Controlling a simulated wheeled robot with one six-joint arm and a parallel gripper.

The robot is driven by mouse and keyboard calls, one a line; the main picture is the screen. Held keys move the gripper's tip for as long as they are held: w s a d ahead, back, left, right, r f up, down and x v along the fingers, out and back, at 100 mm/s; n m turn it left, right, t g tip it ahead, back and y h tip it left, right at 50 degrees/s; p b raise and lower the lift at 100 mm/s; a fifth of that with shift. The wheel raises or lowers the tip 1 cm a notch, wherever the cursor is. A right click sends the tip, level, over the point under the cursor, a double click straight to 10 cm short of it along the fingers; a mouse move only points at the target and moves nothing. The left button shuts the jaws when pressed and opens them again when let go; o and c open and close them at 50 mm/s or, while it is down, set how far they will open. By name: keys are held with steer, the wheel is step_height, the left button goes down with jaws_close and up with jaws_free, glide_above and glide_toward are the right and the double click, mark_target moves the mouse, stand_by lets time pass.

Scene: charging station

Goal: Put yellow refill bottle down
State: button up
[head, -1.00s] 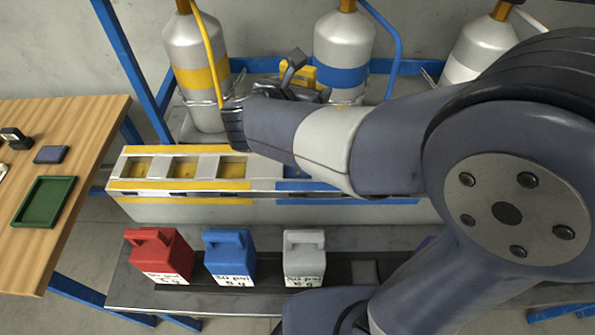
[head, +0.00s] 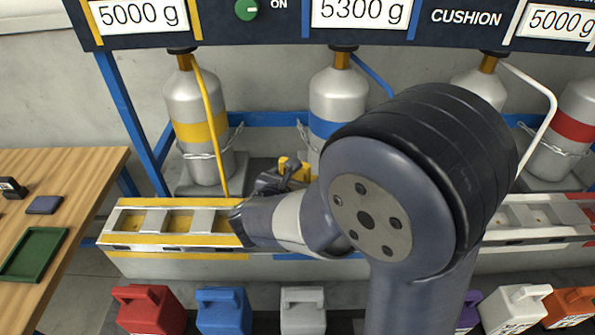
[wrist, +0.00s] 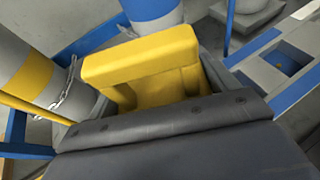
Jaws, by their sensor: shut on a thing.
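The yellow refill bottle (head: 295,168) is mostly hidden behind my gripper and arm in the head view. In the wrist view its yellow handle and top (wrist: 150,68) fill the upper middle, tilted. My gripper (head: 282,178) is shut on the bottle and holds it behind the long bench, in front of the cylinders. The bottle's lower part is hidden, so I cannot tell whether it touches anything.
A bench with yellow-edged slots (head: 180,222) runs across the middle. Red (head: 150,310), blue (head: 223,311) and grey (head: 303,311) bottles stand along the front. A yellow-banded cylinder (head: 195,120) with a chain stands close left. A wooden table (head: 75,170) with a green tray (head: 35,253) is at left.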

steer(key=shift+f, duration=0.1)
steer(key=o, duration=2)
steer(key=shift+c, duration=0.2)
steer(key=shift+s+r, duration=0.1)
steer(key=shift+r, duration=0.15)
steer(key=v, duration=1.2)
